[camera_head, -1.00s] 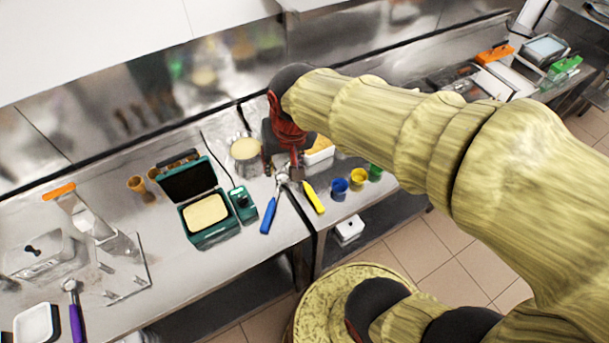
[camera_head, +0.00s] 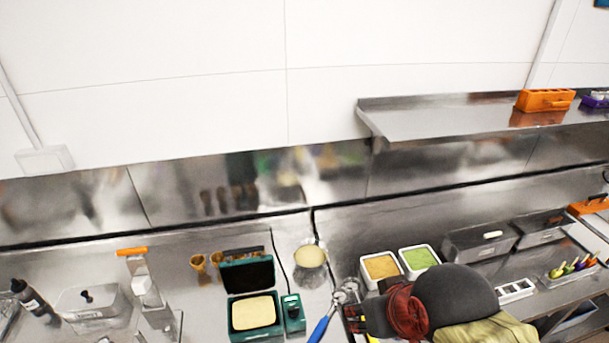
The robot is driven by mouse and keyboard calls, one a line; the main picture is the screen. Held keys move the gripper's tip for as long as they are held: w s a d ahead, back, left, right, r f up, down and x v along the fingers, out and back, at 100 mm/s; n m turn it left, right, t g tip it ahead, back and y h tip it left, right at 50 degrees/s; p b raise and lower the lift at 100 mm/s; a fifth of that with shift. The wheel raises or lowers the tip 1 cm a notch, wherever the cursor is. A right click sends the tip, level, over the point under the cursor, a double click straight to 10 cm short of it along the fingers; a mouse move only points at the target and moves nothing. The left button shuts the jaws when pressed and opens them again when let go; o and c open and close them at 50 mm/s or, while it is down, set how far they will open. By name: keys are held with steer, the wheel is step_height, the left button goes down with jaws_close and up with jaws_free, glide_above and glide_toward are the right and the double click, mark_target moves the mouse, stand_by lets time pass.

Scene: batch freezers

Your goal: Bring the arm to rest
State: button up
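My arm shows at the bottom right, with a pale yellow, wood-like link, a rounded dark joint and a red wrist part. My gripper (camera_head: 354,318) points left from it, low over the counter (camera_head: 210,330). Only small dark and red parts of the gripper show, so its opening cannot be told. It is beside the head of a blue-handled scoop (camera_head: 320,328). I cannot tell whether they touch. No held thing can be made out.
Left of my gripper are a green waffle maker (camera_head: 247,276), open with a pale slab inside, a pot (camera_head: 310,256) and cones (camera_head: 198,262). Behind it stand tubs of orange (camera_head: 380,267) and green (camera_head: 420,258) filling. A steel shelf (camera_head: 440,118) hangs above right.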

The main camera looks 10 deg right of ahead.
step_height(320, 180, down, 14)
steer(key=b, duration=1.3)
steer(key=shift+f, duration=0.2)
steer(key=shift+c, duration=0.4)
